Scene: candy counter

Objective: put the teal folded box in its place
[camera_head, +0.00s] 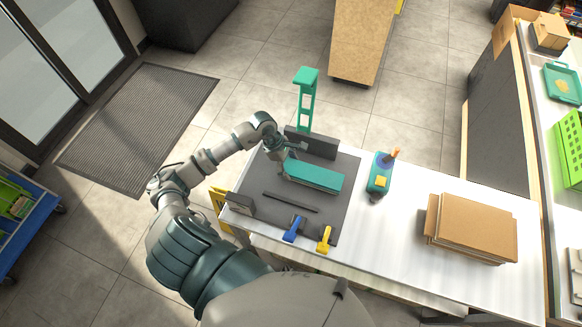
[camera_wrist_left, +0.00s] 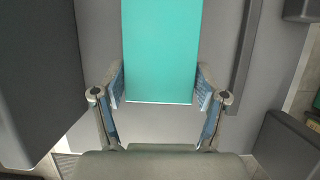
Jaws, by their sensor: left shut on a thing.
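The teal folded box (camera_head: 316,176) is a long flat piece over the dark grey mat (camera_head: 335,212) on the white counter. My left gripper (camera_head: 284,166) is at its left end. In the left wrist view the teal box (camera_wrist_left: 161,50) lies between the two fingers of my left gripper (camera_wrist_left: 161,88), which are shut on its sides. I cannot tell whether the box touches the mat or is slightly above it. My right gripper is not in view.
Dark blocks stand at the mat's back (camera_head: 312,144) and left (camera_head: 240,204); a thin dark bar (camera_head: 291,202) lies between. Blue (camera_head: 292,230) and yellow (camera_head: 324,240) handled items sit in front. Right are a teal dispenser (camera_head: 379,175) and stacked cardboard (camera_head: 474,226).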

